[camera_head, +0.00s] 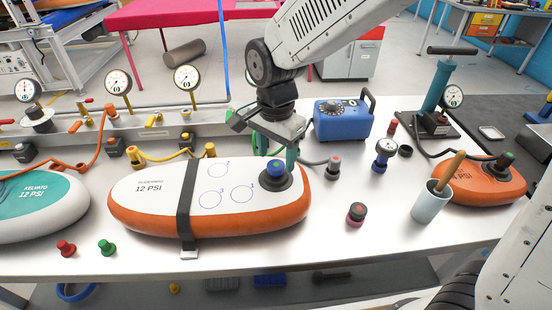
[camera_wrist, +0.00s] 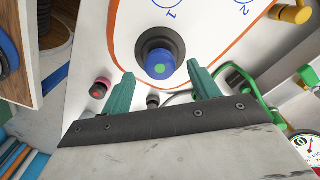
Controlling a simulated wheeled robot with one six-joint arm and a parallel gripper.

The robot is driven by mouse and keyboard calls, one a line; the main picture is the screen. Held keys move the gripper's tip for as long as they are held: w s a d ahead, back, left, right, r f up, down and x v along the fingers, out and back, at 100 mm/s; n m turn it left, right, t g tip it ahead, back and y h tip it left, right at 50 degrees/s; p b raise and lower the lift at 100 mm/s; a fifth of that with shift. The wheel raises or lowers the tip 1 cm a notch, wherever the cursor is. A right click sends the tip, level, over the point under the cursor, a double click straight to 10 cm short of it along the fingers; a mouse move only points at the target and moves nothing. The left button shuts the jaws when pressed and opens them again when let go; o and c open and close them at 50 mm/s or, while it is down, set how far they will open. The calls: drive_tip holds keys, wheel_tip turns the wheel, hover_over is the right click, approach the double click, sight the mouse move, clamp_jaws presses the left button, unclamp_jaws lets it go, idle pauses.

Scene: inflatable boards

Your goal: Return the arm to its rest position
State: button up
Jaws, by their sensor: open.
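My gripper (camera_head: 278,152) hangs over the right end of a white board with orange edges (camera_head: 150,190), marked 12 PSI and held by a dark strap. Its teal fingers are apart, with nothing between them that I can make out. A blue cap (camera_head: 275,167) sits in the board's round black valve, just below the fingers. In the wrist view, the open gripper (camera_wrist: 163,88) shows with the blue cap (camera_wrist: 160,64) just beyond the fingertips. I cannot tell whether a finger touches the cap. My arm reaches down from the top of the head view.
A blue pump box (camera_head: 340,120) stands behind my gripper. To the right are a grey cup with a brush (camera_head: 432,203), a hand pump (camera_head: 440,85) and an orange board (camera_head: 485,182). Gauges on a rail (camera_head: 70,128) line the back left. A red-black cap (camera_head: 356,214) stands in front.

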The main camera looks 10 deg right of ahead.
wheel_tip(320, 180, up, 6)
drive_tip(key=shift+f, duration=0.15)
drive_tip(key=shift+s+d+f+n, duration=0.15)
drive_tip(key=shift+s+n, duration=0.1)
drive_tip(key=shift+n, duration=0.65)
drive_tip(key=s+d+r+n, duration=0.2)
drive_tip(key=s+d+n, duration=0.1)
drive_tip(key=s+d, duration=0.6)
drive_tip(key=s+d+r+n+t, duration=0.1)
drive_tip(key=s+d+r+n, duration=0.2)
drive_tip(key=s+d, duration=0.7)
drive_tip(key=shift+d+r+n, duration=0.15)
drive_tip(key=shift+d+n, duration=0.6)
drive_tip(key=shift+n, duration=0.05)
